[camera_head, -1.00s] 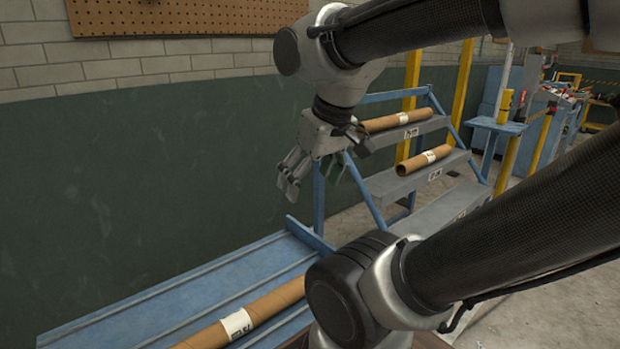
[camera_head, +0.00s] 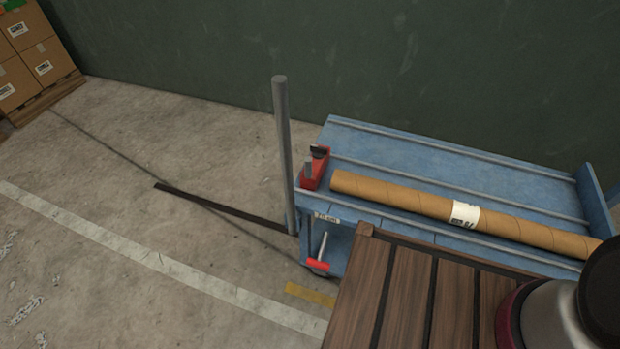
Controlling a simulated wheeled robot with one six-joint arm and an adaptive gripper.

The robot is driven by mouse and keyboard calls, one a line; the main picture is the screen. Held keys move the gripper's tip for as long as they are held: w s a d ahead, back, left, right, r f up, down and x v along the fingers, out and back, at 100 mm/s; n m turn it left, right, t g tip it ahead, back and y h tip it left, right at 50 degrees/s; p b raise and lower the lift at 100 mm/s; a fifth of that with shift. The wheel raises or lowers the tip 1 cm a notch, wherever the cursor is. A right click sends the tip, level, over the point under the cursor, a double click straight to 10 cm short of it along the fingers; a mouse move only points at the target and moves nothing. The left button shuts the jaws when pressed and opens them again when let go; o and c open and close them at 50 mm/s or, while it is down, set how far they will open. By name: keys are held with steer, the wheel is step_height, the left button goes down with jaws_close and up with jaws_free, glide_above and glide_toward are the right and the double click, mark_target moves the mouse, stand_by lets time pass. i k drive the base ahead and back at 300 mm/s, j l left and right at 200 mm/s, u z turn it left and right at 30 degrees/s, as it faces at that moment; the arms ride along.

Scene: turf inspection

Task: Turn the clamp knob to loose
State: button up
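A red clamp-like block (camera_head: 315,170) sits at the left end of the blue bench (camera_head: 430,155), just left of the end of a cardboard tube. A dark cap (camera_head: 319,151) is on its top, with a grey piece beside it. Below, at the bench's front left corner, a metal rod with a red grip (camera_head: 318,264) hangs by a small label plate (camera_head: 327,218). I cannot tell which of these is the clamp knob, nor its setting. My gripper is outside the view.
The cardboard tube (camera_head: 400,194) with a white label lies along the bench. A grey upright post (camera_head: 283,150) stands at the bench's left end. A slatted wooden surface (camera_head: 400,300) is in front. Boxes (camera_head: 38,62) stand far left. The floor to the left is mostly clear.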

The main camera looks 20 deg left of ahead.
mark_target(319, 152)
steer(key=j+u, duration=0.75)
steer(key=i+j+u, duration=0.15)
steer(key=u, duration=0.25)
